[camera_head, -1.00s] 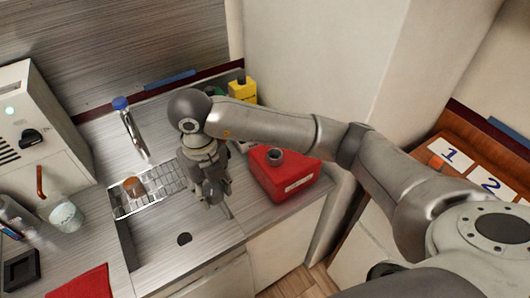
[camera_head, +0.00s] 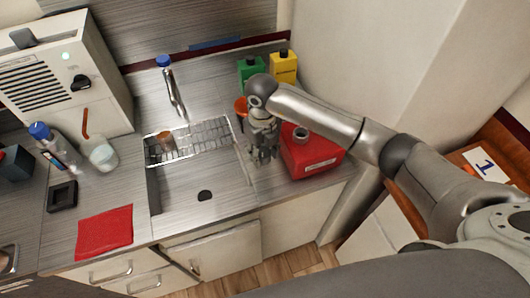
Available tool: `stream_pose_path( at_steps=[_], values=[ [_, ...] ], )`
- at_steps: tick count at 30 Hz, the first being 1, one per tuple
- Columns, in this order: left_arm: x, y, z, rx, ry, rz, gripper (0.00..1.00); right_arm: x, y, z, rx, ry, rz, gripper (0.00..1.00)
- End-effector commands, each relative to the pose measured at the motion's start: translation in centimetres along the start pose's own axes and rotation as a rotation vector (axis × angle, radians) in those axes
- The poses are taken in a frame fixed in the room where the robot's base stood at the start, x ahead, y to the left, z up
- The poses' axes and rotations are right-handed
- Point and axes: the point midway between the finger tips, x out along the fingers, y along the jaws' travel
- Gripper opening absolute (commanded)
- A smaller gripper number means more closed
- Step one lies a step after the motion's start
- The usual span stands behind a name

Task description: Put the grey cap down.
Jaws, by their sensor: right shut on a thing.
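My right gripper (camera_head: 262,160) points down over the counter strip between the sink (camera_head: 203,180) and the red canister (camera_head: 312,158). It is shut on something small. I take this to be the grey cap, but the fingers hide it and I cannot make out its shape. Whether it touches the counter cannot be told. The red canister stands just right of the gripper, with a grey round neck (camera_head: 301,134) on top. My left gripper is not in view.
Green (camera_head: 248,72) and yellow (camera_head: 284,66) bottles and an orange vessel (camera_head: 241,108) stand behind the gripper. A wire rack (camera_head: 205,137) with a brown cup (camera_head: 165,142) spans the sink's back. Bare counter lies in front of the canister. A red cloth (camera_head: 105,231) lies left of the sink.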

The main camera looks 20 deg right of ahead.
Motion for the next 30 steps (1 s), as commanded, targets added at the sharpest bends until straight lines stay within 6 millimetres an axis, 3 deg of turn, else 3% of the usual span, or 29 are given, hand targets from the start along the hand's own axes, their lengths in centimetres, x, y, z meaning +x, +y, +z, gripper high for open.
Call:
stream_pose_path(
  at_steps=[6,13,25,26,30],
  values=[
    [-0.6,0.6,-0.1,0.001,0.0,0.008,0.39,1.3,-1.0,0.5,0.0,0.001,0.001,0.2],
    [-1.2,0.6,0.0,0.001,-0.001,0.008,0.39,4.2,-1.0,0.5,0.0,0.0,0.002,0.2],
    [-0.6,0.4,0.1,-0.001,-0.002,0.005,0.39,4.9,-1.0,0.5,-0.001,-0.002,0.001,0.2],
    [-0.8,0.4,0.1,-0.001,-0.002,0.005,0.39,4.7,-1.0,0.5,-0.001,-0.002,0.001,0.45],
    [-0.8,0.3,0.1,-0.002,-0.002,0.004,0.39,4.7,-1.0,0.5,-0.001,-0.001,0.001,0.62]
  ],
)
